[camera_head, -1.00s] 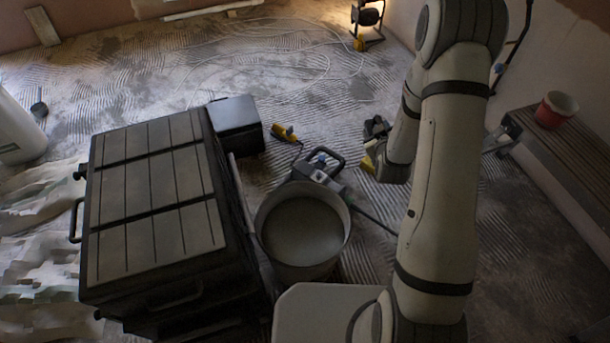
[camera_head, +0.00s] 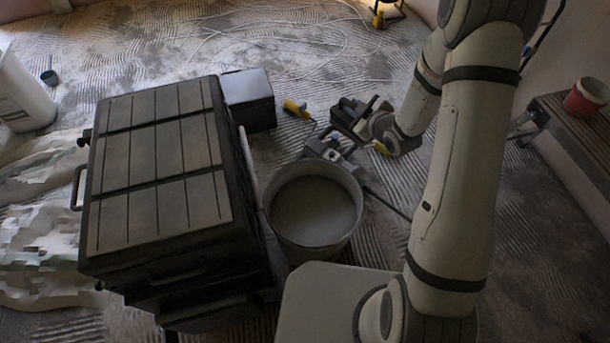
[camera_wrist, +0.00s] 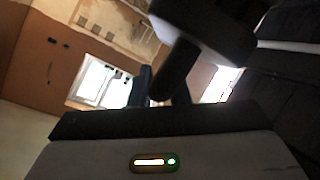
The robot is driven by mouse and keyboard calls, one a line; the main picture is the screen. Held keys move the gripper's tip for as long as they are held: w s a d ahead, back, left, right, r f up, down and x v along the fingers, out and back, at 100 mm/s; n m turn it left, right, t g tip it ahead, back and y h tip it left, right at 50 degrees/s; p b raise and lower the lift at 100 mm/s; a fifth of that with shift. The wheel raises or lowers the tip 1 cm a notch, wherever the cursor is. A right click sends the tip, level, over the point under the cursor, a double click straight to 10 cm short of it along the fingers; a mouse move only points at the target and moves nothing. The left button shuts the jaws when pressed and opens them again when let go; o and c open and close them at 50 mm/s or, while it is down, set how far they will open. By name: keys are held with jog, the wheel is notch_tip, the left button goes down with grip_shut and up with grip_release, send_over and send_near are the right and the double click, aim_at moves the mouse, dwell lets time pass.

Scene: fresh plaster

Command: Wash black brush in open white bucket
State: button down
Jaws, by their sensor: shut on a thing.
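The open white bucket (camera_head: 356,240), greyish and holding grey liquid, stands on the floor right of the black case. My gripper (camera_head: 350,115) is beyond the bucket and slightly to its right, outside its rim, pointing left. In the wrist view a dark, blurred thing with a thick stem and broad block, which looks like the black brush (camera_wrist: 205,30), is close in front of my gripper. My gripper is shut on it. In the head view the brush and fingers merge into one dark shape, so its bristles cannot be made out.
A large black case (camera_head: 160,170) stands close left of the bucket, with a smaller black box (camera_head: 248,98) behind. A grey power tool (camera_head: 330,148) and a yellow tool (camera_head: 297,108) lie beyond. A bench (camera_head: 575,130) with a red bucket (camera_head: 587,98) is right.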

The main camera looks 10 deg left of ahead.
jog(key=s+a+f+n+g+y+b, duration=0.4)
jog(key=s+a+f+n+g+b, duration=0.55)
jog(key=s+f+n+g, duration=0.4)
notch_tip(320, 180, down, 18)
jog(key=s+b, duration=0.2)
jog(key=b, duration=1.1)
jog(key=shift+a+f+n+b, duration=0.25)
jog(key=shift+a+n+b, duration=0.1)
jog(key=shift+a, duration=0.1)
jog(key=shift+s, duration=0.1)
